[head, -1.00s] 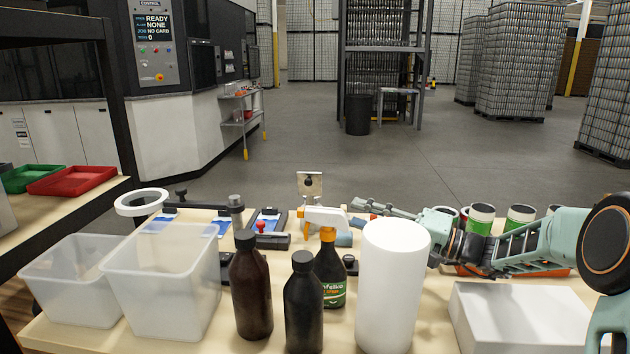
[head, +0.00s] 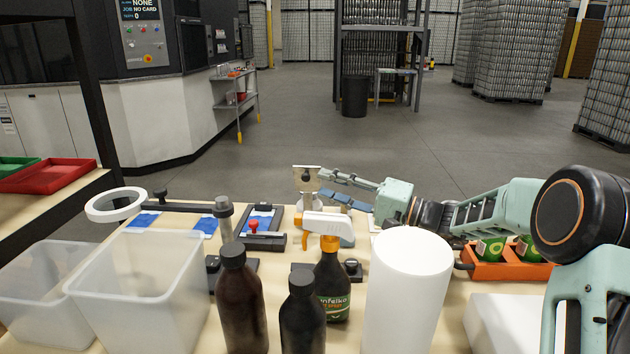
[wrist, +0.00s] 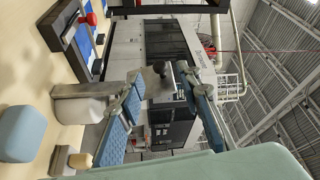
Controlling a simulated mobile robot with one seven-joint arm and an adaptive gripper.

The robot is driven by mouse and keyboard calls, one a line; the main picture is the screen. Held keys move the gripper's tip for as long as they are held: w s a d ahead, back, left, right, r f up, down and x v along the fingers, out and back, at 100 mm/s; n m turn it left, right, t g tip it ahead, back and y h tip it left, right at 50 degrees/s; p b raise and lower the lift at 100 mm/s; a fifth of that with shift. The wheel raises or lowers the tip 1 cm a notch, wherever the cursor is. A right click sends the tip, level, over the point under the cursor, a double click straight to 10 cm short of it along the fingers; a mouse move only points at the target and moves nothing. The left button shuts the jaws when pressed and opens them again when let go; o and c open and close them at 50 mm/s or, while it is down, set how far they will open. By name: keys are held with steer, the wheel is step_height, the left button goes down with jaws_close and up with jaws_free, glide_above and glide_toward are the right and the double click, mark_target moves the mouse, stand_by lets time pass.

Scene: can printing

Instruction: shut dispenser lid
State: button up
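The dispenser (head: 308,203) is a small pale container behind the white-and-orange spray trigger, which partly hides it. Its metal lid (head: 299,174) stands raised above the body, with a dark round knob on its face. My gripper (head: 321,183) reaches in from the right, close to the lid. In the wrist view, my gripper (wrist: 159,79) is open, with blue-padded fingers apart. A dark knob (wrist: 159,68) shows between the fingertips; I cannot tell whether they touch it. A metal-topped pale container (wrist: 83,104) lies left of the fingers in that view.
Dark bottles (head: 242,298), a labelled bottle (head: 334,288) and a white cylinder (head: 408,290) crowd the front. Clear bins (head: 145,290) stand left. An orange tray (head: 508,271) holds green cans beneath my arm. A clamp with a red knob (head: 254,226) lies left of the dispenser.

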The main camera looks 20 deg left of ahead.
steer(key=shift+w+a+r, duration=0.1)
steer(key=shift+w+a, duration=0.05)
steer(key=shift+a, duration=0.85)
steer(key=shift+w+a+r, duration=0.1)
steer(key=shift+w+a, duration=0.05)
steer(key=shift+a, duration=0.85)
steer(key=shift+c, duration=0.5)
jaws_close()
